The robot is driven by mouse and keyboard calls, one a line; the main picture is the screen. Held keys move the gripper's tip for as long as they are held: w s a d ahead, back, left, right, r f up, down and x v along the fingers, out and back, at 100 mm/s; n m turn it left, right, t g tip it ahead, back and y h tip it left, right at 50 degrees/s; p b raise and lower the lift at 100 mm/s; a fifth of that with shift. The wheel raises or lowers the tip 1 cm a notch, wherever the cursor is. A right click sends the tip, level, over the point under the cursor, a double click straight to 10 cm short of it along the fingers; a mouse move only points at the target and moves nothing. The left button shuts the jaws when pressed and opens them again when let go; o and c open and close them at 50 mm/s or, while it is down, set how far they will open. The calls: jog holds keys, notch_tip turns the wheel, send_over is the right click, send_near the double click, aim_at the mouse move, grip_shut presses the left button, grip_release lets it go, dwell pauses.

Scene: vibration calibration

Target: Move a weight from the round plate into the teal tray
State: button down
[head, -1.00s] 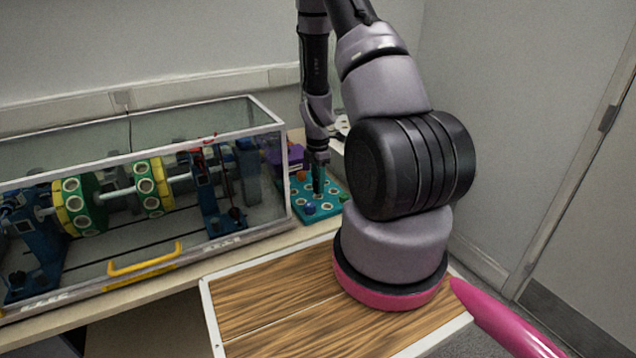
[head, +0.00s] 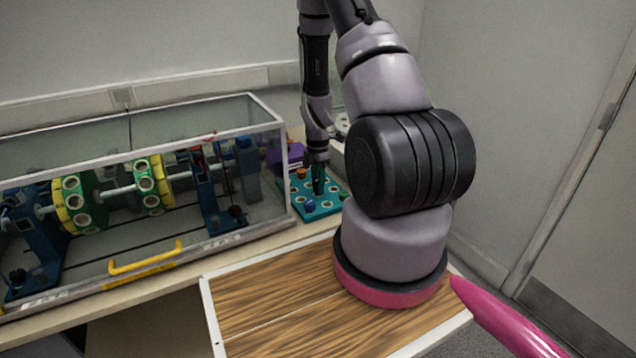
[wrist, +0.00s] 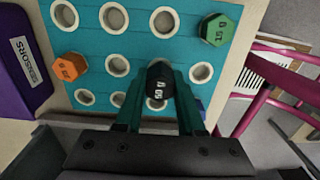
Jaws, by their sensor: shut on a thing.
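My gripper (wrist: 159,88) is shut on a black weight (wrist: 159,80) with white markings, in the wrist view. The weight is over the teal tray (wrist: 90,40), at its near row of white-ringed holes; I cannot tell whether it sits in a hole or hangs above one. In the head view my gripper (head: 318,182) points down at the tray (head: 328,209); the held weight is not clear there. An orange weight (wrist: 68,66) and a green weight (wrist: 216,30) stand in the tray. A blue weight (head: 309,206) is at its near side. Two round green-and-yellow plates (head: 80,202) (head: 152,184) show inside the clear case.
The clear case (head: 262,205) with a yellow handle (head: 146,258) stands left of the tray. A purple sensors box (wrist: 22,60) is beside the tray. A wood-grain board with a white rim (head: 270,300) lies in front. A pink chair-like frame (wrist: 265,85) is at right.

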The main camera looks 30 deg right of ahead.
jog(key=shift+f, duration=0.65)
jog(key=shift+c, duration=2.2)
grip_release()
notch_tip(320, 180, up, 11)
jog(key=shift+f, duration=0.1)
